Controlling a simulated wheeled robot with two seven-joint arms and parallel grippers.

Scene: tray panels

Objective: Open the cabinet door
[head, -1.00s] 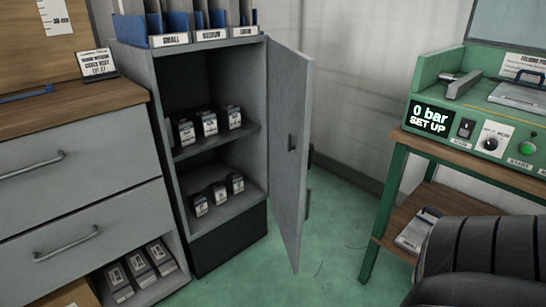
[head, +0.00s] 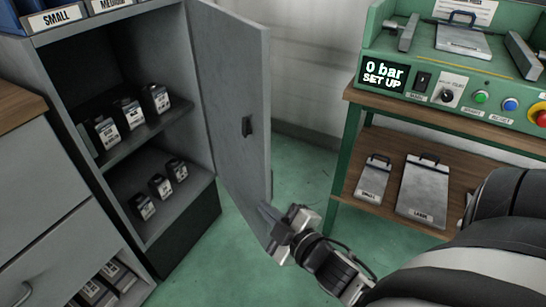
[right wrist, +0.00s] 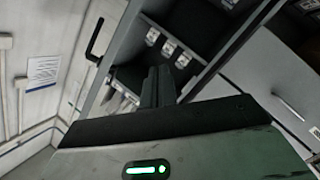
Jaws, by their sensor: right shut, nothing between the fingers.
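The grey cabinet (head: 178,215) stands at the left with its door (head: 232,90) swung wide open, hinged on the cabinet's right side. A small dark handle (head: 246,126) is on the door. My right gripper (head: 268,213) is shut and empty, close to the door's lower outer corner; I cannot tell whether it touches. In the right wrist view, its fingers (right wrist: 158,86) are together in front of the open cabinet, and a black handle (right wrist: 95,40) shows at upper left. My left gripper is not in view.
A drawer unit (head: 45,190) is at the left. A green workbench (head: 345,160) with a control panel and a lower shelf stands at the right. Green floor lies between cabinet and bench.

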